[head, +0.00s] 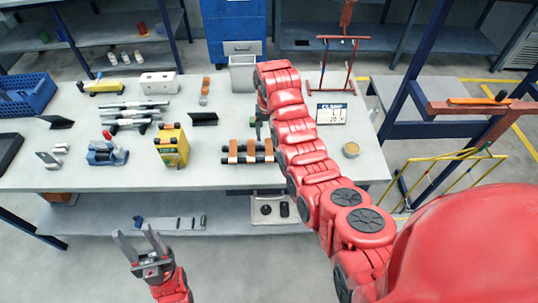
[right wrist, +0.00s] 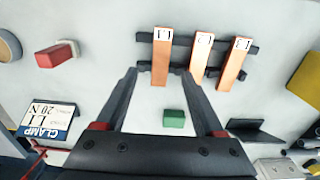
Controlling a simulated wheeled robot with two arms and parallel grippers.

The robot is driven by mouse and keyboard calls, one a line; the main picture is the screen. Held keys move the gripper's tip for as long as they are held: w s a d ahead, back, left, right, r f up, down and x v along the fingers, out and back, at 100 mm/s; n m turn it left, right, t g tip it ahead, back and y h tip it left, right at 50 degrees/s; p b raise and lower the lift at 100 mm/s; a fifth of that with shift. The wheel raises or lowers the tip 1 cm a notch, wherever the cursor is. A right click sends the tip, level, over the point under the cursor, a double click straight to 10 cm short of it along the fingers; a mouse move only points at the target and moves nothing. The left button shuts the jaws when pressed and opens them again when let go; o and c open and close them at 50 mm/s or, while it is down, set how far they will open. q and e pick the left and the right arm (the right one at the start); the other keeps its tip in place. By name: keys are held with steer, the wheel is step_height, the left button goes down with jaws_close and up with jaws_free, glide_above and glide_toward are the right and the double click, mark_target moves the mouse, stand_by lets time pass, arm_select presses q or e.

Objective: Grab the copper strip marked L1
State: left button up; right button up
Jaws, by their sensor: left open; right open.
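Three copper strips lie side by side across black rack bars (right wrist: 146,37). The strip marked L1 (right wrist: 162,62) is the leftmost in the right wrist view, with its white label at the far end. It appears as the rightmost strip (head: 269,150) in the head view, where its label cannot be read. My right gripper (right wrist: 158,73) is open and empty, its fingertips to either side of L1's near end in the picture; whether they are down at its height I cannot tell. In the head view the right fingers are mostly hidden. My left gripper (head: 135,235) is open and empty in front of the table.
The strips L2 (right wrist: 200,60) and L3 (right wrist: 234,65) lie close beside L1. A green block (right wrist: 174,118) shows between my right fingers. A sign reading CLAMP L1 20 N (head: 331,114) stands right of the rack. A yellow device (head: 171,147) stands to its left.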

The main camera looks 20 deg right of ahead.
mark_target(269, 149)
step_height(269, 149, down, 4)
steer(key=p, duration=0.2)
steer(key=shift+s+a+p, duration=0.1)
steer(key=shift+p, duration=0.3)
steer(key=shift+f, duration=0.75)
steer(key=shift+c, duration=0.2)
jaws_close()
